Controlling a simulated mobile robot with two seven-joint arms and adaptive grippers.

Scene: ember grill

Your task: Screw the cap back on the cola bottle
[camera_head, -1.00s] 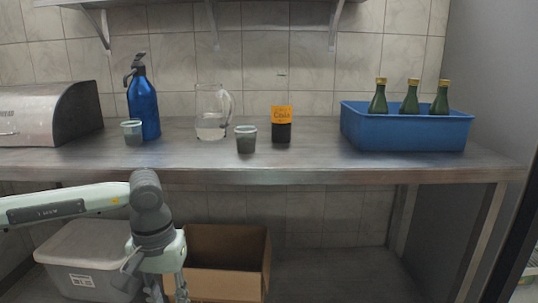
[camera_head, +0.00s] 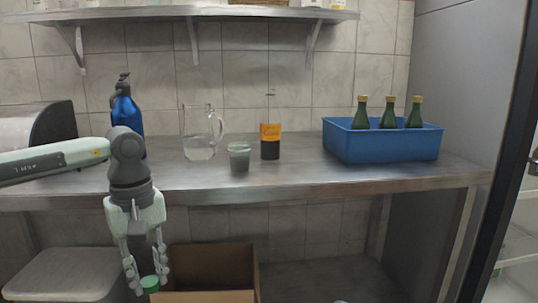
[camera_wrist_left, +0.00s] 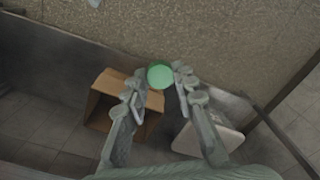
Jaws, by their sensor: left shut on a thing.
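The cola bottle (camera_head: 270,148) stands upright on the metal counter, with an orange label, dark liquid low down and a clear upper part that is hard to see. No cap shows on its top. My left gripper (camera_head: 146,278) points down in front of the counter, below its top and to the left of the bottle. Its fingers are shut on a green cap (camera_head: 150,284). In the left wrist view the cap (camera_wrist_left: 160,76) sits between the fingertips of the gripper (camera_wrist_left: 161,84). My right gripper is not in view.
On the counter (camera_head: 300,178), a cup (camera_head: 239,158) and glass jug (camera_head: 198,148) stand left of the bottle. A blue crate (camera_head: 380,148) with green bottles is on the right. A blue siphon (camera_head: 126,112) is partly behind my arm. A cardboard box (camera_head: 212,258) is below.

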